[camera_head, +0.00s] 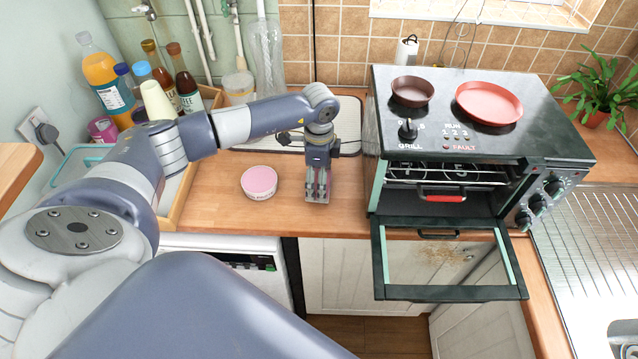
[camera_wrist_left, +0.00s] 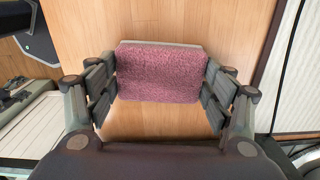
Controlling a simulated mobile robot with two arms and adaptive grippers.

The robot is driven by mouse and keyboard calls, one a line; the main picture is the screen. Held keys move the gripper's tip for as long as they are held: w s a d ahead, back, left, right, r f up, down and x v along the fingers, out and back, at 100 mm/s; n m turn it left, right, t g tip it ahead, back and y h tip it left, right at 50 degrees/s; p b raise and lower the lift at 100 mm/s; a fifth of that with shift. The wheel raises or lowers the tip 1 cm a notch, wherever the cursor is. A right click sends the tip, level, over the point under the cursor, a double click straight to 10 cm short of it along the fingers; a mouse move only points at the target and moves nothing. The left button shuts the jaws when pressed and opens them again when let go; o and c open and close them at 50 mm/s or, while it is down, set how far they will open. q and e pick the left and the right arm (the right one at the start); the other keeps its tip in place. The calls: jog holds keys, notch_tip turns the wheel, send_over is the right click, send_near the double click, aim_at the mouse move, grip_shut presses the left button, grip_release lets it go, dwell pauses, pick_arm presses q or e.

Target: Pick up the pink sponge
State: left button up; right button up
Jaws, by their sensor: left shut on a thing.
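The pink sponge (camera_wrist_left: 161,73) shows in the left wrist view as a rough, dusky pink block with a pale strip along its far edge. It lies between the two fingers of my left gripper (camera_wrist_left: 160,85), which are shut on its short sides. Wooden worktop shows around it; I cannot tell whether the sponge touches it. In the head view my left gripper (camera_head: 317,196) points down at the front of the worktop, left of the oven. The sponge is hidden there behind the gripper. My right gripper is not in view.
A round pink-topped tub (camera_head: 259,181) stands just left of the gripper. The toaster oven (camera_head: 480,115) stands to the right with its door (camera_head: 447,258) hanging open past the worktop edge. A wooden tray (camera_head: 184,196) with bottles is at left. A dark-rimmed mat (camera_head: 347,128) lies behind the gripper.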

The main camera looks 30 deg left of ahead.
pick_arm(q)
jog(key=shift+r+b, duration=0.35)
jog(key=shift+r, duration=0.05)
notch_tip(320, 180, up, 2)
jog(key=shift+w+r+b, duration=0.1)
jog(key=shift+r+b, duration=0.15)
jog(key=shift+b, duration=0.65)
jog(key=s+d+b, duration=0.1)
jog(key=s+d, duration=0.3)
jog(key=s, duration=0.3)
jog(key=s+d+r+b, duration=0.1)
jog(key=s+d+b, duration=0.1)
jog(key=s+d, duration=0.2)
jog(key=shift+s+d+r, duration=0.15)
jog(key=shift+s+r, duration=0.15)
jog(key=shift+s, duration=1.15)
jog(key=shift+o, duration=0.3)
